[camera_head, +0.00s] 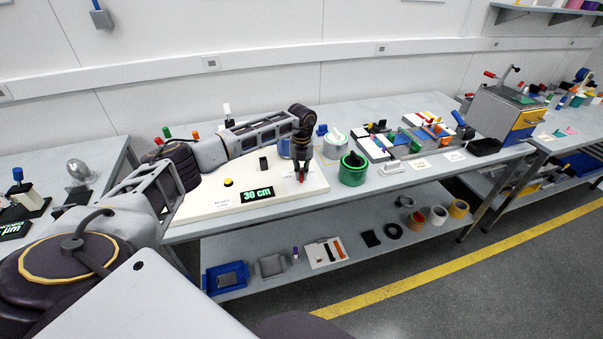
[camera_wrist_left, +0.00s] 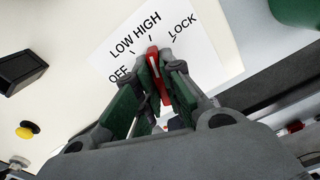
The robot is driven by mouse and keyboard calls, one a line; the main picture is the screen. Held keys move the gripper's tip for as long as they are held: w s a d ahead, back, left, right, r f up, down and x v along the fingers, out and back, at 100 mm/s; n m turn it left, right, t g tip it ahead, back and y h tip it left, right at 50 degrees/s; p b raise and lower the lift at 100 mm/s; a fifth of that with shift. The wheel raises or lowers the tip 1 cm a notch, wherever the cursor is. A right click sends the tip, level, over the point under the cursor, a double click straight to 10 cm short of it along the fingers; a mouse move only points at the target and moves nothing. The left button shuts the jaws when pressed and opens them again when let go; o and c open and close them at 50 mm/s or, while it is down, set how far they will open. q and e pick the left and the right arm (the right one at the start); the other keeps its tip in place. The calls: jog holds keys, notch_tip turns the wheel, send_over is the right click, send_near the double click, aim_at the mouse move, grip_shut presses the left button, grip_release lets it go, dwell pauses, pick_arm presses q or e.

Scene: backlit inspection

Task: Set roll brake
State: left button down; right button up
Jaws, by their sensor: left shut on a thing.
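The roll brake is a red lever (camera_wrist_left: 158,75) with a white line, in front of a white label (camera_wrist_left: 165,28) printed OFF, LOW, HIGH and LOCK. In the left wrist view the lever's line points roughly at the tick below HIGH. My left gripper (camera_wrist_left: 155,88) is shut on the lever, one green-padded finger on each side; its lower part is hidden. In the head view my left gripper (camera_head: 301,174) reaches down to the right part of a cream board (camera_head: 245,207). My right gripper is not in view.
The board carries a display reading 30 cm (camera_head: 257,195), a yellow button (camera_head: 228,183) and a black block (camera_head: 263,164). A green roll (camera_head: 353,170) stands just right of the board. Coloured fixtures (camera_head: 420,130) fill the bench further right. A lower shelf holds trays and rolls.

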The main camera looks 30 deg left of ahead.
aim_at(302, 172)
pick_arm(q)
jog(key=m, duration=0.2)
jog(key=shift+m, duration=0.3)
jog(key=m+b, duration=0.1)
jog(key=m, duration=0.2)
jog(key=shift+m+b, duration=0.3)
jog(key=shift+m, duration=0.9)
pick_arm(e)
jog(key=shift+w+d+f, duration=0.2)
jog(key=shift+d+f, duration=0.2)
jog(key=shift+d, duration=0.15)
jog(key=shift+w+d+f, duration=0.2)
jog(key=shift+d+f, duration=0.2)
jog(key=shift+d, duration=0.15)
pick_arm(q)
jog(key=shift+r, duration=0.1)
jog(key=c, duration=1.5)
grip_release()
jog(key=shift+c, duration=0.2)
notch_tip(302, 172, up, 12)
